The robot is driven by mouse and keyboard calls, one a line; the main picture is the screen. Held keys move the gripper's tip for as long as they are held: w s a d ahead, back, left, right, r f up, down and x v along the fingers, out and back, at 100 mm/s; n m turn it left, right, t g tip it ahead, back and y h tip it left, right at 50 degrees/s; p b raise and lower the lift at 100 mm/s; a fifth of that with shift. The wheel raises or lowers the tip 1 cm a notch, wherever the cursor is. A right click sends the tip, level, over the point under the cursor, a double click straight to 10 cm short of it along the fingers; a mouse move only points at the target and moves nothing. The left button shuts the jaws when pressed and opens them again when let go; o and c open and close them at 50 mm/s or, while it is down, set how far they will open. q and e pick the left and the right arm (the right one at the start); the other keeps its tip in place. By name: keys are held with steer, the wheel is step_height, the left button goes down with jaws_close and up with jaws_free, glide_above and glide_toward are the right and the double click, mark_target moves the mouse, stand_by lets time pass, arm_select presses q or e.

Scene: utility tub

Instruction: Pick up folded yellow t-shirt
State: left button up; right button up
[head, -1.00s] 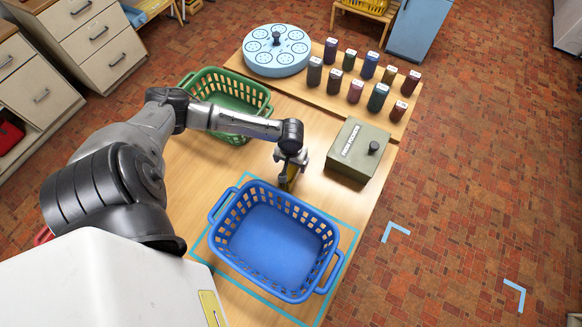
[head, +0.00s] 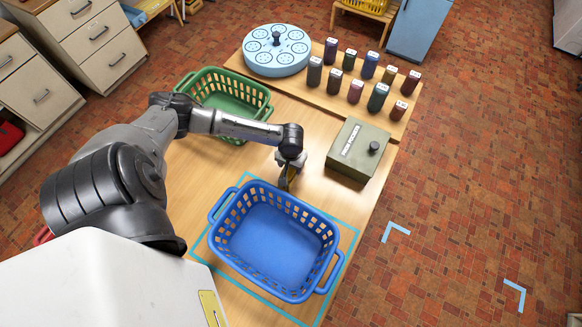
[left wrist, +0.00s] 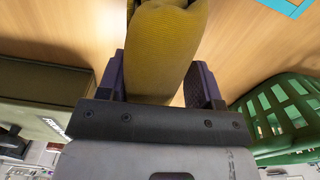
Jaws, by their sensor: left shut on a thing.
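My left gripper (head: 285,180) is over the table, just behind the far rim of the blue basket (head: 272,242). It is shut on the folded yellow t-shirt (left wrist: 160,50), which fills the space between the two fingers in the left wrist view. In the head view only a small dark-yellow part of the shirt shows below the gripper. I cannot tell from these views whether the shirt touches the table. The blue basket looks empty and stands inside a blue tape outline. My right gripper is not in view.
A green basket (head: 262,98) stands behind my left arm. Several dark bottles (head: 378,98) and a round light-blue holder (head: 275,62) stand on a board at the back.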

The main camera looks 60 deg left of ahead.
arm_select(q)
steer(key=shift+c, duration=1)
steer(key=shift+r, duration=0.15)
